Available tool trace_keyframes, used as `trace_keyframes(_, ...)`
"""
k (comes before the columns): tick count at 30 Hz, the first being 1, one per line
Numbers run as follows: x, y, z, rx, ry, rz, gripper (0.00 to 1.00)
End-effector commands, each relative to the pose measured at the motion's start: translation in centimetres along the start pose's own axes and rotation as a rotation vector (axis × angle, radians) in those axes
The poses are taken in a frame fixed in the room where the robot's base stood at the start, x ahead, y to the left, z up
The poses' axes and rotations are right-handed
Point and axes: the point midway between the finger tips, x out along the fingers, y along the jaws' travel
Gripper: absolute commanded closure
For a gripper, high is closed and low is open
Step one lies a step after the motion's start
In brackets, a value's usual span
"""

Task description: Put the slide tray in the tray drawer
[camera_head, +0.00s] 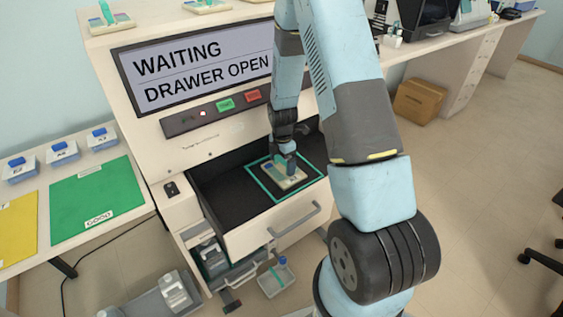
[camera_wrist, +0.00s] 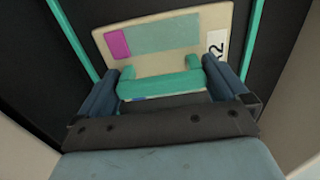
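The slide tray (camera_wrist: 215,20) is a cream plate with a teal panel, a magenta patch and a white label reading 2. It lies on the black floor of the open tray drawer (camera_head: 230,201), within a teal outline, and also shows in the head view (camera_head: 296,181). Its raised teal handle (camera_wrist: 160,85) faces my wrist camera. My gripper (camera_wrist: 163,82) is down at the tray, one dark blue finger at each end of the handle. No clear gap shows at either end, so I cannot tell whether the fingers grip it. My arm partly hides the tray in the head view.
The machine's screen (camera_head: 185,68) reads WAITING, DRAWER OPEN. Green (camera_head: 225,105) and red (camera_head: 253,96) buttons sit below it. A lower compartment (camera_head: 209,252) stands open. A green mat (camera_head: 95,190) and several blue-topped containers are at left; a cardboard box (camera_head: 421,100) is at right.

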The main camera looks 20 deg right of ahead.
Motion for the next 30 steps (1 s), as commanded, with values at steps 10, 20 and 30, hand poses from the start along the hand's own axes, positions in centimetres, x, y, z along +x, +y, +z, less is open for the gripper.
trace_keyframes(10,-1.3,0.0,0.1,0.000,0.000,0.002,0.00)
trace_keyframes(20,-6.7,0.0,0.1,0.001,-0.001,0.004,0.00)
trace_keyframes(30,-11.3,0.0,0.1,0.002,0.000,0.002,0.00)
